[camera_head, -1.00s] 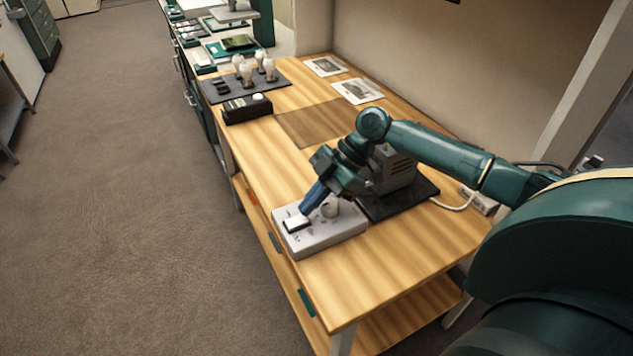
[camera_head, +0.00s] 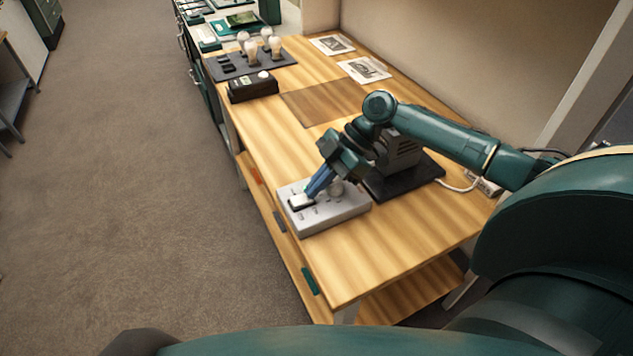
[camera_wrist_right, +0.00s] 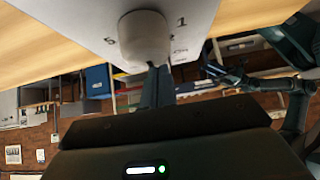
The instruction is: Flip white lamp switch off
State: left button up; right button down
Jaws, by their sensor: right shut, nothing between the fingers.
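A light grey control box (camera_head: 335,217) lies near the front left edge of the wooden table. It carries a white rocker switch (camera_head: 301,201) at its left end and a pale round knob (camera_head: 337,188). My right gripper (camera_head: 314,190) is shut and empty, its blue fingertips pointing down at the switch; I cannot tell whether they touch it. In the right wrist view the knob (camera_wrist_right: 144,38) stands in front of the closed fingers (camera_wrist_right: 158,85) and hides the switch. My left gripper is not in view.
A dark-based grey device (camera_head: 402,180) stands right behind the box, under my right arm. A black meter (camera_head: 253,88), a dark tray (camera_head: 222,66) with several bulbs, and two printed sheets (camera_head: 364,69) lie farther back. The front tabletop (camera_head: 390,245) is clear.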

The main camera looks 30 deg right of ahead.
jog(key=shift+r+p, duration=0.4)
jog(key=shift+r, duration=0.35)
jog(key=v, duration=0.4)
jog(key=shift+d+r+b, duration=0.1)
jog(key=shift+d+b, duration=0.15)
jog(key=shift+b, duration=0.15)
jog(key=v, duration=0.8)
jog(key=shift+r+b, duration=0.3)
jog(key=shift+b, duration=0.05)
jog(key=shift+s, duration=0.15)
